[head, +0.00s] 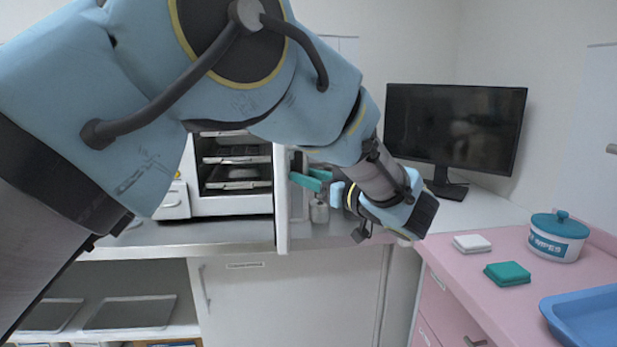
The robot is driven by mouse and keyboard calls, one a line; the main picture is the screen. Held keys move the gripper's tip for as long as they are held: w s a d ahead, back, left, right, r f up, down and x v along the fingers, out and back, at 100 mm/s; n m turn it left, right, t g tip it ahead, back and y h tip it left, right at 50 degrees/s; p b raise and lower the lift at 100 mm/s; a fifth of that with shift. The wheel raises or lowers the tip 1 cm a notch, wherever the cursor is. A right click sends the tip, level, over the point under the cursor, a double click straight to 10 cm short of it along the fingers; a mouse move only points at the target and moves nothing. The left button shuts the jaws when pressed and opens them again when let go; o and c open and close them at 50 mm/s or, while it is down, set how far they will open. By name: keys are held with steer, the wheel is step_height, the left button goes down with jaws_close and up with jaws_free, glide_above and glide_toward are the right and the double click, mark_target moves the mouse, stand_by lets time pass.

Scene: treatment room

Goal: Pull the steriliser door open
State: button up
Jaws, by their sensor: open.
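The steriliser (183,200) is a white box on the steel counter, partly hidden behind my arm. Its front is open and shows a dark chamber with several metal trays (238,185). The steriliser door (282,205) stands swung out toward me at the right of the chamber, seen nearly edge-on.
A metal canister (319,211) stands behind the door, below my gripper. A monitor (455,125) stands at the back right. The pink worktop (480,275) holds a lidded teal-and-white pot (558,240), white and green pads, and a blue tray (590,315). Steel counter (150,238) shows in front of the steriliser.

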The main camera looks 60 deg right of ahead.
steer(key=shift+s+f, duration=0.1)
steer(key=b+v, duration=0.3)
steer(key=v, duration=0.7)
steer(key=shift+s+a, duration=0.2)
steer(key=shift+s, duration=0.1)
stand_by(0.3)
